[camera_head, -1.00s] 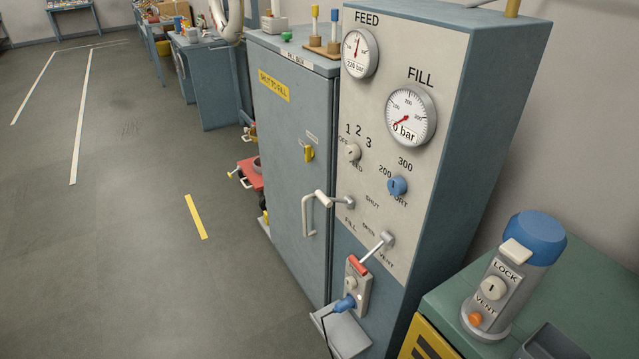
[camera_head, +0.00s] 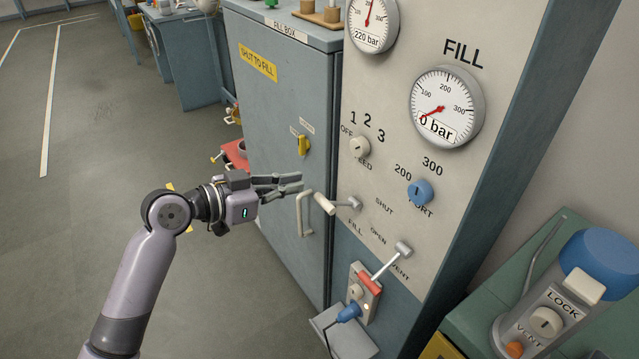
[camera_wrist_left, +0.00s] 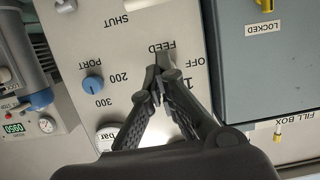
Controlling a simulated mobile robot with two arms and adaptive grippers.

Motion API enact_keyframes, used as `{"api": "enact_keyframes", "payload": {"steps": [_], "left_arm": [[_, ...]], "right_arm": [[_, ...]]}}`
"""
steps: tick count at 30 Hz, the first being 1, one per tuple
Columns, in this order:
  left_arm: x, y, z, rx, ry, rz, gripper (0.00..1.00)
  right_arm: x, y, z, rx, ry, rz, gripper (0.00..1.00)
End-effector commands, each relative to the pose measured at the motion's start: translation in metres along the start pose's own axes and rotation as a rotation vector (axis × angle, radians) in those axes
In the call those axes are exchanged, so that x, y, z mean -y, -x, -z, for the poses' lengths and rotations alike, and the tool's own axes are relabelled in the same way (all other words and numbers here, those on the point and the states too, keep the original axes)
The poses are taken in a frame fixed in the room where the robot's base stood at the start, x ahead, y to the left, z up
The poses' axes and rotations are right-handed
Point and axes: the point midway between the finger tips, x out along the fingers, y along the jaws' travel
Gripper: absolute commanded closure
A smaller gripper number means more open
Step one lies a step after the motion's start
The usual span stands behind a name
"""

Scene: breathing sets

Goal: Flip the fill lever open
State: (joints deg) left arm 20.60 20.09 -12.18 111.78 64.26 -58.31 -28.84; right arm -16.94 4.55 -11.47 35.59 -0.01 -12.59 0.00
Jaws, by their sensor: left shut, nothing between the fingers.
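The fill lever (camera_head: 325,203) has a white grip and a grey pivot by the FILL label on the pale control panel. Its grip sticks out to the left, towards the cabinet door. My left gripper (camera_head: 298,182) is shut and empty, just left of and above the grip in the head view, apparently apart from it. In the left wrist view the dark fingers (camera_wrist_left: 160,76) meet in front of the upside-down panel, near the FEED label. My right gripper is not in view.
A vent lever (camera_head: 370,283) with a red grip sits lower right. The fill box door has a white handle (camera_head: 305,214) close to the fill lever and a yellow latch (camera_head: 304,145). The blue PORT knob (camera_head: 420,192) and FILL gauge (camera_head: 447,107) are to the right.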

Motion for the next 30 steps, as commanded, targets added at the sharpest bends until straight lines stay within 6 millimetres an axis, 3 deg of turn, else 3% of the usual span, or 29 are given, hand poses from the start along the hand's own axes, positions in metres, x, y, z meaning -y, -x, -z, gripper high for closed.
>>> {"api": "enact_keyframes", "payload": {"steps": [14,20,30], "left_arm": [[-0.004,-0.003,0.006,-0.007,-0.011,-0.011,1.0],[-0.005,-0.032,0.009,-0.009,-0.008,-0.013,1.0],[-0.006,-0.101,0.006,-0.005,-0.008,-0.012,1.0]], "right_arm": [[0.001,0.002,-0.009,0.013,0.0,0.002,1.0],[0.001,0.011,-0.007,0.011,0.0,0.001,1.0],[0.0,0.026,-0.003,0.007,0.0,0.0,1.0]]}}
